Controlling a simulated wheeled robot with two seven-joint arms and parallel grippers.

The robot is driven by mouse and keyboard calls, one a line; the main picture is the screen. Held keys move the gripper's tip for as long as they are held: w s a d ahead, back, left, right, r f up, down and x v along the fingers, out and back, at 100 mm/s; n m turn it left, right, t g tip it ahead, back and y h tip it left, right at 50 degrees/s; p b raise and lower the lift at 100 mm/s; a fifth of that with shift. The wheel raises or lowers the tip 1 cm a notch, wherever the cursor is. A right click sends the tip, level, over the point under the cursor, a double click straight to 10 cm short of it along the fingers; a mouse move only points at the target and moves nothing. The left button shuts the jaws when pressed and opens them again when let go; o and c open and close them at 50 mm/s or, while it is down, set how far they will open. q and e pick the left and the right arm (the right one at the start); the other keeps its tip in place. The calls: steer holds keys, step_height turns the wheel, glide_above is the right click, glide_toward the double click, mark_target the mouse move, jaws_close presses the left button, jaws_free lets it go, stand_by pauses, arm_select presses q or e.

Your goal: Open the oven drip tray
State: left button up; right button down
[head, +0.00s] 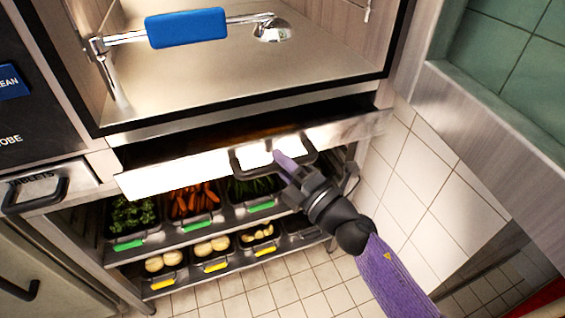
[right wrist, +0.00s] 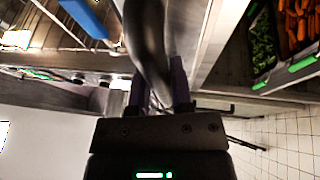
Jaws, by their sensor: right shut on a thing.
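The oven drip tray (head: 185,173) is a wide, shallow metal drawer under the oven chamber. It is pulled partly out, and a dark gap shows between its front and the oven above. Its dark bar handle (head: 236,163) is on the front face. My right gripper (head: 282,160) is shut on the handle, near the handle's right half. In the right wrist view, the handle (right wrist: 146,40) runs between the two purple fingers of the gripper (right wrist: 158,88). My left gripper is not in view.
The oven chamber (head: 240,80) is open above, with a blue-gripped spray arm (head: 187,28). Below are shelves of vegetable pans (head: 195,203). A drawer with a dark handle (head: 35,193) is at left. A tiled wall (head: 420,180) stands close at right.

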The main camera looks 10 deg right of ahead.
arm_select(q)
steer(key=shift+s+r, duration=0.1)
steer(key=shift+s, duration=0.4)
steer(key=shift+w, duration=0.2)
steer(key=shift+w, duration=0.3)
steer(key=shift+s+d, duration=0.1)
arm_select(e)
steer(key=shift+s, duration=0.1)
